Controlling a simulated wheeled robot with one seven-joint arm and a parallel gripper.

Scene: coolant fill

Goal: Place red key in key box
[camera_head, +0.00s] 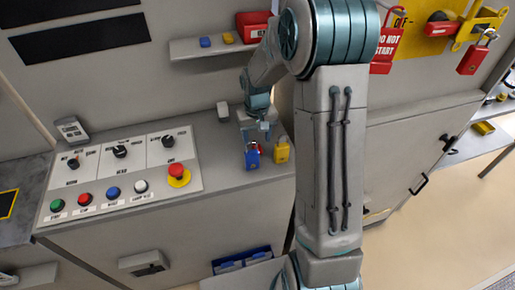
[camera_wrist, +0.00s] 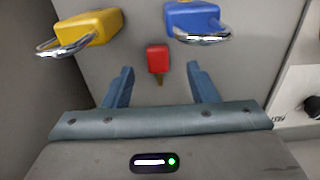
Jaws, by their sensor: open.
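The red key (camera_wrist: 157,60) lies on the grey console top, its red head and darker shaft in plain view in the wrist view. My gripper (camera_wrist: 159,70) is open, with one blue-grey finger on each side of the key; nothing is gripped. In the head view my gripper (camera_head: 257,138) points down over the console's right part, and the red key (camera_head: 261,148) shows only as a bit of red behind the blue padlock. A red box (camera_head: 252,26) on the wall shelf, partly hidden by my arm, may be the key box; I cannot tell for sure.
A blue padlock (camera_head: 252,157) and a yellow padlock (camera_head: 282,150) stand close to the key. The shelf (camera_head: 190,50) also holds small blue (camera_head: 205,41) and yellow (camera_head: 228,38) pieces. A button panel (camera_head: 120,172) fills the console's left. A red padlock (camera_head: 474,60) hangs at right.

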